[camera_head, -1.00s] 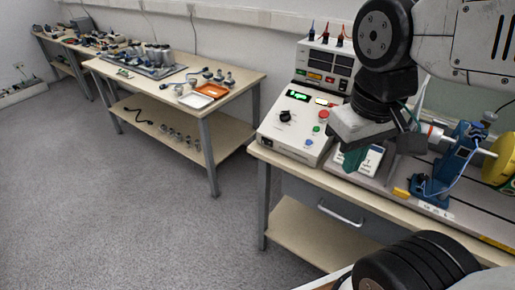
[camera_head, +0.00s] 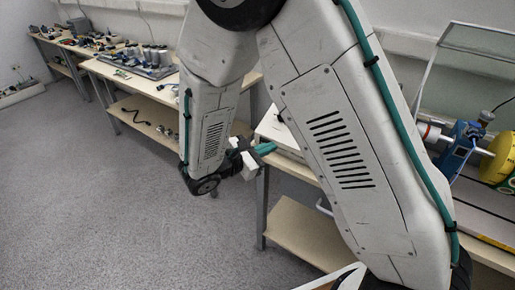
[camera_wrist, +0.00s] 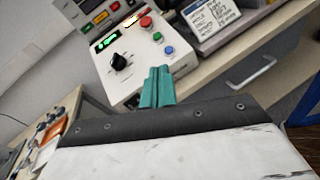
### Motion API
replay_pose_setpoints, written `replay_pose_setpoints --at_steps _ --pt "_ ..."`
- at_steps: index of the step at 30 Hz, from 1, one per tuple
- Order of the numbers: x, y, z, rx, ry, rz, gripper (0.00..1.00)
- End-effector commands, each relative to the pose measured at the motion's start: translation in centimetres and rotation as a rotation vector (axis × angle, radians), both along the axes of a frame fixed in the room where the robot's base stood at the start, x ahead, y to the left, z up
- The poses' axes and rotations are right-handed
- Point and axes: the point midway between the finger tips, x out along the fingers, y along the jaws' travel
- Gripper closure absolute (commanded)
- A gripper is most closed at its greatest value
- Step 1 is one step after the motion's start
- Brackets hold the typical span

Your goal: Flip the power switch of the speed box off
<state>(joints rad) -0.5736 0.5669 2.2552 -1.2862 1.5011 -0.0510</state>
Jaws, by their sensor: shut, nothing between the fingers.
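The speed box (camera_wrist: 138,52) is a white sloped case in the wrist view. It has a lit green display (camera_wrist: 108,41), a black knob (camera_wrist: 119,62) and red, green and blue buttons. In the head view only a sliver of the speed box (camera_head: 270,127) shows behind my arm. I cannot clearly make out the power switch; the low front face is partly hidden by my fingers. My gripper (camera_wrist: 158,72) has its teal fingers together and empty, in front of the box's front face. In the head view my gripper (camera_head: 266,148) is beside the bench's left front corner.
A label card (camera_wrist: 212,14) stands right of the box. The bench drawer has a metal handle (camera_wrist: 252,72). A blue clamp stand (camera_head: 458,148) and yellow disc (camera_head: 500,160) are on the bench at right. Another table (camera_head: 150,80) stands behind; the floor at left is clear.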

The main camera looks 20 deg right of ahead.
Motion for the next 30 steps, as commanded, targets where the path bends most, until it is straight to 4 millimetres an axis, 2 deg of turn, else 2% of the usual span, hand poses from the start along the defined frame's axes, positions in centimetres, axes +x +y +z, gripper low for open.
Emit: replay_pose_setpoints --at_steps 1,3,6,10,14,23,30 --pt "0.8 1.6 -2.1 -0.058 0.037 0.084 1.0" --pt "1.7 3.6 -4.4 -0.123 0.071 0.185 1.0" --pt "2.5 5.9 -7.2 -0.193 0.108 0.306 1.0" --pt "2.9 7.9 -9.5 -0.247 0.135 0.406 1.0" --pt "3.1 8.6 -10.4 -0.266 0.145 0.444 1.0" --pt "3.1 8.6 -10.5 -0.268 0.144 0.445 1.0" --pt "4.4 7.1 -10.4 -0.267 0.146 0.44 1.0"
